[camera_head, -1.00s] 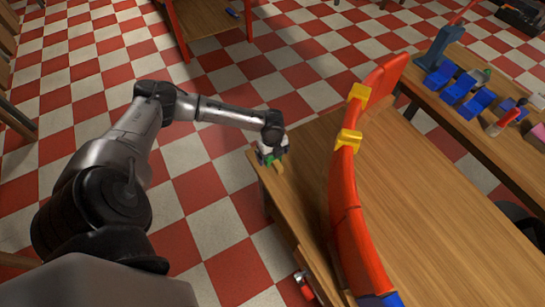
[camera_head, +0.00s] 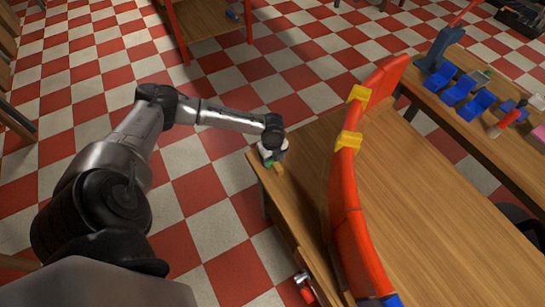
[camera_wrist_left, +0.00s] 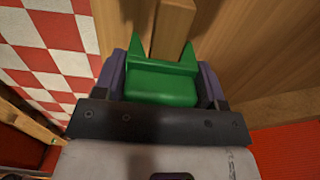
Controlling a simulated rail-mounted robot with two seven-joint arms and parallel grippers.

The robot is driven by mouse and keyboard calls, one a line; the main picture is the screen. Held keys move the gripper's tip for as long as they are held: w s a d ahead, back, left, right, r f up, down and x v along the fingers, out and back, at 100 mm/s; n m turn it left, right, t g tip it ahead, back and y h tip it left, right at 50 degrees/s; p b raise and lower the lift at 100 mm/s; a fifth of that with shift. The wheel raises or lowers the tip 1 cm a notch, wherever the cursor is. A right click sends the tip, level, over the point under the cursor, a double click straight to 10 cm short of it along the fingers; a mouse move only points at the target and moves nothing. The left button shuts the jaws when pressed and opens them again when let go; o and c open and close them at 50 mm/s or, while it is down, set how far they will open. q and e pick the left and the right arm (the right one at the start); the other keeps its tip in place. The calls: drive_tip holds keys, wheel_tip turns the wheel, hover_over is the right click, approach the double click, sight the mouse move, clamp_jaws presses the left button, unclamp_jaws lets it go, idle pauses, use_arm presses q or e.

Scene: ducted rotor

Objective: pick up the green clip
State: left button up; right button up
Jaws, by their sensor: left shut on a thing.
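The green clip (camera_wrist_left: 160,88) sits between the two purple fingers of my left gripper (camera_wrist_left: 160,66) in the left wrist view, with its two pointed prongs facing away from the palm. The fingers are shut on its sides. In the head view my left gripper (camera_head: 272,160) is at the far left corner of the wooden table (camera_head: 430,200), and only a little of the green clip shows there. I cannot tell whether the clip touches the table. My right gripper is not in view.
A curved red duct section (camera_head: 349,215) stands on the table right of my gripper, with yellow clips (camera_head: 348,140) on it. A side table at the right holds blue bins (camera_head: 458,90) and a red-handled tool (camera_head: 507,118). The table's right part is clear.

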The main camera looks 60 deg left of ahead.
use_arm(q)
drive_tip(key=shift+r, duration=0.15)
drive_tip(key=shift+r+p, duration=0.35)
drive_tip(key=shift+r, duration=0.3)
wheel_tip(320, 180, up, 2)
drive_tip(key=shift+r+p, duration=0.25)
drive_tip(key=shift+p, duration=0.2)
drive_tip(key=w+d+r+p, duration=0.7)
drive_tip(key=d+r+p, duration=0.1)
drive_tip(key=r, duration=0.4)
drive_tip(key=shift+w+d, duration=0.35)
drive_tip(key=shift+w, duration=0.05)
